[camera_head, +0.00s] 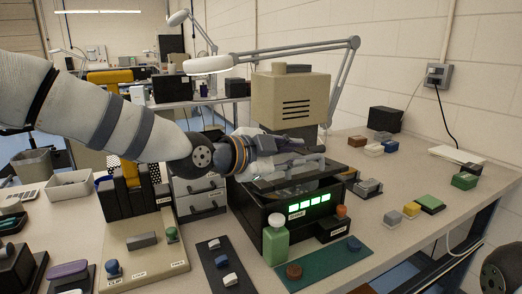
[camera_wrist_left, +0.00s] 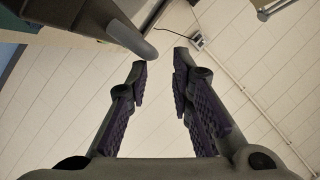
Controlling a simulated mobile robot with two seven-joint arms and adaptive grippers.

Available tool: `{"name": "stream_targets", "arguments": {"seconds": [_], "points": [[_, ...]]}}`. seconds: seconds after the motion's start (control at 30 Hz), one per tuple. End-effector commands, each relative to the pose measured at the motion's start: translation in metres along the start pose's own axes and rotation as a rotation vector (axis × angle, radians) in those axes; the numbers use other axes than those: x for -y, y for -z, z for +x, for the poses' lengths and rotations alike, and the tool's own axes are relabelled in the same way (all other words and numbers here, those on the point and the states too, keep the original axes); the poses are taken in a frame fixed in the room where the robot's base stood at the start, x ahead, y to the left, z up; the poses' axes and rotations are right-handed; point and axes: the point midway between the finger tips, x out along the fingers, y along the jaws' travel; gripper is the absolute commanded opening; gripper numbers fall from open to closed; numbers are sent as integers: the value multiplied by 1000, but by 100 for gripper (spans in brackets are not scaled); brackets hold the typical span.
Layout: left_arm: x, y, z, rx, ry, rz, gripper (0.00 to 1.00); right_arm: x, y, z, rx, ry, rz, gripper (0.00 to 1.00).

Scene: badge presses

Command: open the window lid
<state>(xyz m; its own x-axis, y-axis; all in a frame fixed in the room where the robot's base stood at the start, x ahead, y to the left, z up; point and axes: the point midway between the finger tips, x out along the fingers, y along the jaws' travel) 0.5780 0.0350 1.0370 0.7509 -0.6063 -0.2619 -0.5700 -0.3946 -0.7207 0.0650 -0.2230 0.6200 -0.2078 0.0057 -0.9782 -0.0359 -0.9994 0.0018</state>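The press (camera_head: 291,98) stands at the middle of the bench, with a beige head above a black base (camera_head: 262,212) that has a lit green display. The dark, see-through window lid (camera_head: 318,181) appears to lie low over the base; my arm partly hides it, so I cannot tell its exact angle. My left gripper (camera_head: 306,153) is over the lid, below the beige head. In the left wrist view my left gripper (camera_wrist_left: 160,58) is open, with nothing between its fingers. A grey rounded bar (camera_wrist_left: 131,36) is just beside the left fingertip; contact is unclear. My right gripper is out of view.
A green mat (camera_head: 325,262) and dark tray (camera_head: 226,268) lie in front. Grey drawers (camera_head: 200,196) stand left. A lamp arm (camera_head: 343,80) rises behind. Small blocks (camera_head: 411,209) are scattered right, with bare bench between them.

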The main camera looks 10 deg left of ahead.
Motion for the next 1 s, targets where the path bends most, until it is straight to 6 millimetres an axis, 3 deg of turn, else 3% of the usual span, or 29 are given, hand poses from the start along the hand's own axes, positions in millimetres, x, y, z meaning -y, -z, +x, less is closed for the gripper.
{"name": "stream_targets", "arguments": {"seconds": [0.3, 1.0], "points": [[4, 5, -32, -4, 8, 4, 20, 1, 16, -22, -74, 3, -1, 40], [-1, 0, -84, 0, 1, 0, 20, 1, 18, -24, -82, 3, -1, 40]]}}
